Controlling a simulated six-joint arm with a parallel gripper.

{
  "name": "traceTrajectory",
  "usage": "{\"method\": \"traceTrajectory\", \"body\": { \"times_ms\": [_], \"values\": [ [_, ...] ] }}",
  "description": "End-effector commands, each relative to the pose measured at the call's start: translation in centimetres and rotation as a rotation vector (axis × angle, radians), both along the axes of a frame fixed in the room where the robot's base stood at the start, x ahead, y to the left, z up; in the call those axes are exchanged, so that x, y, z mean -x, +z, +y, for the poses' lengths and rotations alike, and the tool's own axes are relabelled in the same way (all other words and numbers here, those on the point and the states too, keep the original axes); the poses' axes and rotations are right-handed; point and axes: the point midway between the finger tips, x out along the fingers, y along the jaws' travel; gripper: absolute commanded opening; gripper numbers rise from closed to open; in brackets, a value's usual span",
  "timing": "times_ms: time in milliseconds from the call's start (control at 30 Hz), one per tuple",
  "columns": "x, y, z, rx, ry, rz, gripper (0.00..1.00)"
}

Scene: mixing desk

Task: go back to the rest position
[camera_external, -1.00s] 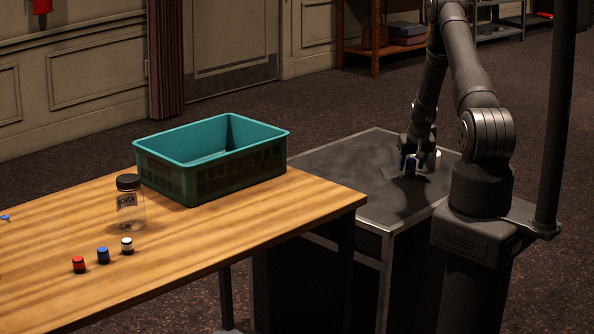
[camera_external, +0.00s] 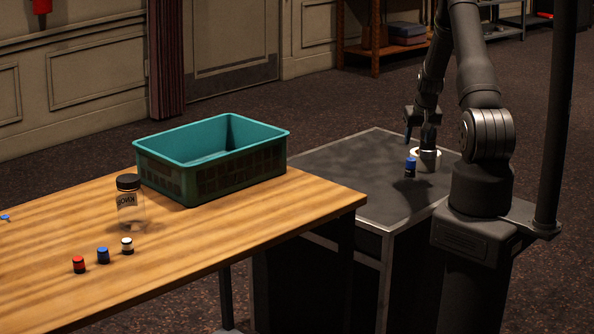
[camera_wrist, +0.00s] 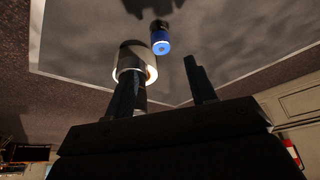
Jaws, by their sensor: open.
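My gripper (camera_external: 418,136) hangs above the dark side table, its fingers pointing down, open and empty. In the wrist view my gripper (camera_wrist: 163,70) shows two dark fingers spread apart. A small blue-capped vial (camera_external: 410,167) stands on the dark table below the gripper. The vial also shows in the wrist view (camera_wrist: 160,40), beyond the fingertips and clear of them. A pale-rimmed round cylinder (camera_external: 427,163) stands just right of the vial; in the wrist view the cylinder (camera_wrist: 142,58) is partly covered by the left finger.
The dark side table (camera_external: 350,170) is otherwise bare. A wooden table (camera_external: 200,250) on the left holds a teal crate (camera_external: 180,165), a clear jar with a black lid (camera_external: 130,208), and red (camera_external: 79,265), blue (camera_external: 103,256) and white (camera_external: 127,246) vials.

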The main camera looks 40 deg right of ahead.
Motion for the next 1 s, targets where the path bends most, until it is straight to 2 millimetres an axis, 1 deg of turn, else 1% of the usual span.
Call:
{"method": "traceTrajectory", "body": {
  "times_ms": [233,367,1000],
  "values": [
    [-0.1,-0.2,-0.1,0.0,0.0,0.0,0.51],
    [-0.4,-1.2,-0.2,-0.001,0.0,0.002,0.51],
    [-3.3,-9.8,-2.2,-0.001,0.0,0.002,0.51]
  ]
}}
